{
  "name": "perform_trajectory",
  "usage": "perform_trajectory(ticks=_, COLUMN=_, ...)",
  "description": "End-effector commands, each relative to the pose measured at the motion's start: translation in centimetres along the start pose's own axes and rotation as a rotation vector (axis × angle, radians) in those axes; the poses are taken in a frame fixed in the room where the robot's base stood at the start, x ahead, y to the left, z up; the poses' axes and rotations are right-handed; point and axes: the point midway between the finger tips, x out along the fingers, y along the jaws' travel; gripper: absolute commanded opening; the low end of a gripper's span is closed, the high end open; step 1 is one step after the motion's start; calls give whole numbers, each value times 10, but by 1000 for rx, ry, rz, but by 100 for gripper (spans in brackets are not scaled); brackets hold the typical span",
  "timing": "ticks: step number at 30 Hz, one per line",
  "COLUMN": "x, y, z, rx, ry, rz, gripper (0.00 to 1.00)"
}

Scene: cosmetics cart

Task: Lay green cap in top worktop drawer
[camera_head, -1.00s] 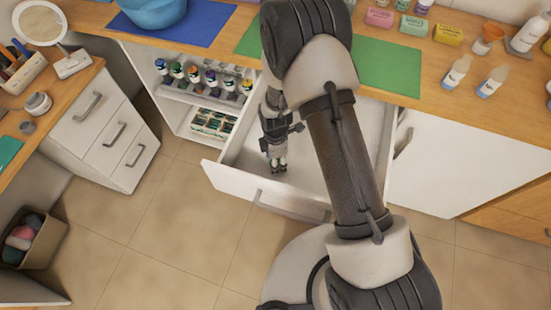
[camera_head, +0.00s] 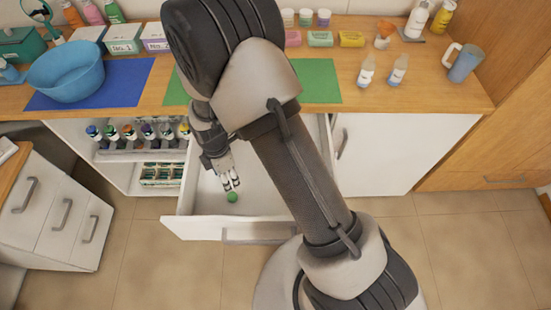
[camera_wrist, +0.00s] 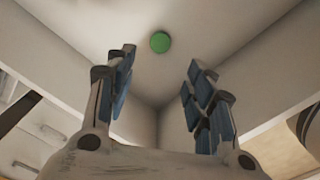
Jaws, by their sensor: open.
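The green cap (camera_head: 232,197) lies on the floor of the open top worktop drawer (camera_head: 262,203), toward its front left part. It also shows in the wrist view as a small green disc (camera_wrist: 160,42), beyond the fingertips and between them. My gripper (camera_head: 231,184) is inside the drawer's outline, just above and behind the cap. In the wrist view its two fingers (camera_wrist: 160,72) are spread wide with nothing between them, and they appear apart from the cap. My arm hides the right part of the drawer.
A green mat (camera_head: 320,82) and a blue mat (camera_head: 90,85) with a blue bowl (camera_head: 66,72) lie on the worktop above. An open shelf with several bottles (camera_head: 130,134) is left of the drawer. A white drawer unit (camera_head: 50,215) stands at the left.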

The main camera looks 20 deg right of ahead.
Motion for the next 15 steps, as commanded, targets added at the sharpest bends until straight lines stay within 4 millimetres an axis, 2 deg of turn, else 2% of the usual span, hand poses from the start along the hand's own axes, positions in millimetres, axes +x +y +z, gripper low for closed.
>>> perform_trajectory(ticks=4, x=-58, y=4, z=14, rx=167, ry=7, rz=52, gripper=49)
perform_trajectory(ticks=8, x=-129, y=-9, z=32, rx=411, ry=24, rz=109, gripper=49)
perform_trajectory(ticks=12, x=-196, y=-37, z=50, rx=685, ry=52, rz=166, gripper=49)
perform_trajectory(ticks=15, x=-237, y=-65, z=61, rx=879, ry=80, rz=206, gripper=49)
